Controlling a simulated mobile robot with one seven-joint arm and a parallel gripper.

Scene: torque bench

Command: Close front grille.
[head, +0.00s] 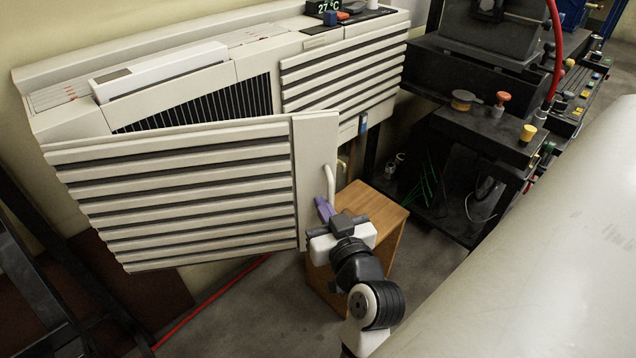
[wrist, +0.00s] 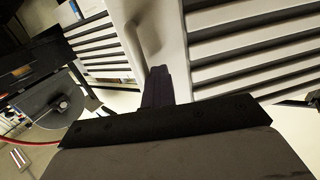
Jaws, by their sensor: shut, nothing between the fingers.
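The front grille (head: 180,190) is a cream slatted panel on the wall unit (head: 255,45). It stands swung out at an angle, with the dark finned inside (head: 205,108) showing behind its top edge. A pale handle (head: 329,186) is on the panel's right end. My gripper (head: 323,208) is shut and empty, with its purple fingers close to the panel's right end, just below the handle. In the wrist view the fingers (wrist: 157,84) lie in front of the pale end panel, near the handle (wrist: 147,35). I cannot tell whether they touch it.
A wooden cabinet (head: 390,215) stands right behind my gripper. A second slatted panel (head: 345,75) lies flat on the unit's right half. Black machinery (head: 480,100) with knobs and a red hose (head: 556,50) is at the right. A red line (head: 215,300) runs along the floor.

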